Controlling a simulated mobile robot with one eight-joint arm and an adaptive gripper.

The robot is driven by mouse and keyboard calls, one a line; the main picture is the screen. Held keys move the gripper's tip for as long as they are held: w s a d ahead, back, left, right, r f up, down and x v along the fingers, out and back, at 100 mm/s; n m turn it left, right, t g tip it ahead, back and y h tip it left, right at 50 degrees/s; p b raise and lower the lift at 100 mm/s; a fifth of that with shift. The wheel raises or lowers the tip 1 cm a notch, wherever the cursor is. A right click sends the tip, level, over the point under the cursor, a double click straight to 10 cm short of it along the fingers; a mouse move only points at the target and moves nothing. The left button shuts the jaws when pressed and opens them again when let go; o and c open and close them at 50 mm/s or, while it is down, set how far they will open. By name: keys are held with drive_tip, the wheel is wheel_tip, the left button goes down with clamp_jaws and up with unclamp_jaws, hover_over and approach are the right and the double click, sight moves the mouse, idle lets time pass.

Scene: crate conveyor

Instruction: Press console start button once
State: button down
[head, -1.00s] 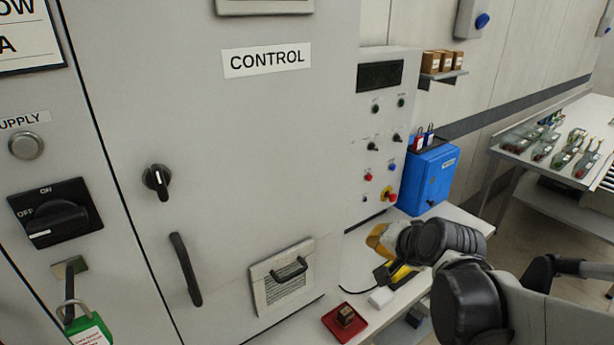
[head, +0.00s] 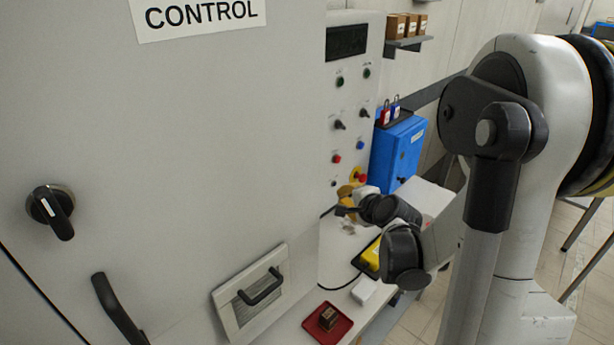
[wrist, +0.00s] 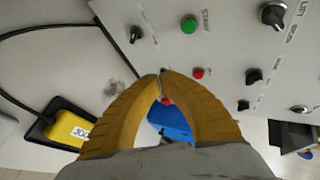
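The console (head: 352,100) is a light grey upright panel with a dark display, knobs and coloured buttons. In the head view it carries two green buttons (head: 340,82), a red button (head: 337,159) and a blue button (head: 360,145). The wrist view shows a green button (wrist: 188,25) and a red button (wrist: 197,73) beyond my fingers. Their labels are too small to read surely, so I cannot tell which is start. My gripper (wrist: 162,73) has yellow fingers with tips together, apparently holding nothing. It is low by the console; contact with the panel cannot be told.
A blue box (head: 398,155) stands right of the console. A yellow pendant (head: 372,253) with a black cable, a white block (head: 364,291) and a red tray (head: 314,320) holding a small brown box lie on the bench below. The control cabinet (head: 180,150) fills the left.

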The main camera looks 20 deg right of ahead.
drive_tip(key=shift+w, duration=0.15)
drive_tip(key=w+a, duration=0.3)
drive_tip(key=w, duration=0.5)
drive_tip(key=shift+w, duration=0.15)
idle(1.4)
drive_tip(key=shift+w+a, duration=0.2)
drive_tip(key=shift+w, duration=0.1)
drive_tip(key=shift+w+a, duration=0.15)
drive_tip(key=shift+w, duration=0.3)
idle(0.7)
drive_tip(key=shift+s, duration=0.1)
drive_tip(key=shift+s+d, duration=0.3)
drive_tip(key=shift+s, duration=0.45)
